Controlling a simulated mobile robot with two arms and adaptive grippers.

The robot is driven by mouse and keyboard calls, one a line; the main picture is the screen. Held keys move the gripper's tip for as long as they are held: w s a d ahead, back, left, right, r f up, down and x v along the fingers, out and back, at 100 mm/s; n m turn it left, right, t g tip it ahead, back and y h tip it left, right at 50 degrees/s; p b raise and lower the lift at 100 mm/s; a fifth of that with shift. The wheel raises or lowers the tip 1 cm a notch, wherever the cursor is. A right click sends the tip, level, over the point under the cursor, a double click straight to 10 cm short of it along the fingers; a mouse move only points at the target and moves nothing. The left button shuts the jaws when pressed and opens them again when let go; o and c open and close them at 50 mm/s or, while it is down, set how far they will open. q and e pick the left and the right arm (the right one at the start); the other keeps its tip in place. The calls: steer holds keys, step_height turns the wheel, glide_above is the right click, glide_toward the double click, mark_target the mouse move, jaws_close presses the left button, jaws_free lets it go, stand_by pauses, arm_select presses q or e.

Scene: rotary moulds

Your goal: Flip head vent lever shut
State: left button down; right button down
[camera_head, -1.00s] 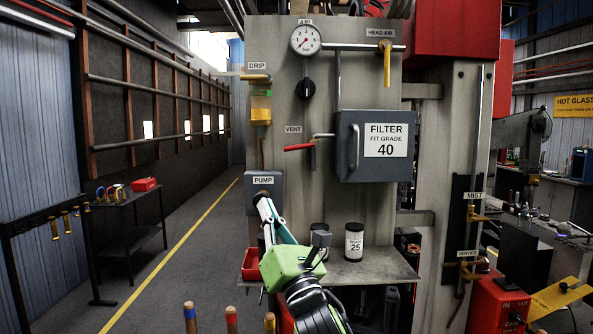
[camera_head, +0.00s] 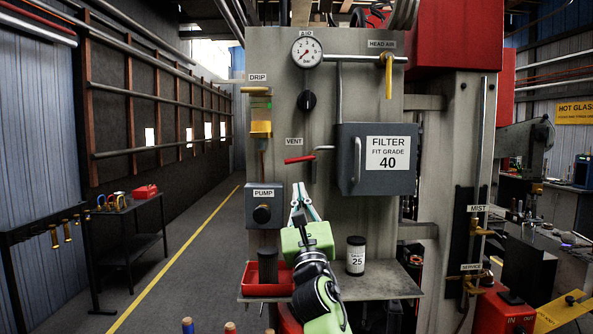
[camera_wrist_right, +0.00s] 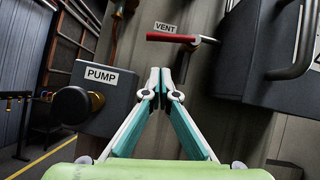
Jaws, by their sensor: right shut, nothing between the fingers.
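The red vent lever (camera_head: 300,159) sits under the VENT label (camera_head: 293,142) on the grey panel, its red handle pointing left and roughly level. It also shows in the right wrist view (camera_wrist_right: 172,38). A yellow lever (camera_head: 388,76) hangs straight down under the HEAD AIR label (camera_head: 381,44). My right gripper (camera_head: 300,188) is shut and empty, pointing up, below the red lever and apart from it. In the right wrist view its fingertips (camera_wrist_right: 160,72) meet just below the red handle in the picture. My left gripper is not in view.
The grey PUMP box (camera_head: 264,206) with a dark knob is just left of my right gripper. The grey FILTER box (camera_head: 376,160) with a handle stands out at the right. A shelf (camera_head: 395,283) below holds a dark jar (camera_head: 356,255) and a red tray (camera_head: 254,285).

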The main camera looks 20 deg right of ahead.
mark_target(301, 159)
steer(key=r+p, duration=0.1)
steer(key=r, duration=0.1)
steer(key=w+r+p, duration=0.1)
steer(key=r, duration=0.1)
steer(key=shift+w+a+r, duration=0.15)
steer(key=shift+a+r, duration=0.05)
steer(key=shift+w+f, duration=0.1)
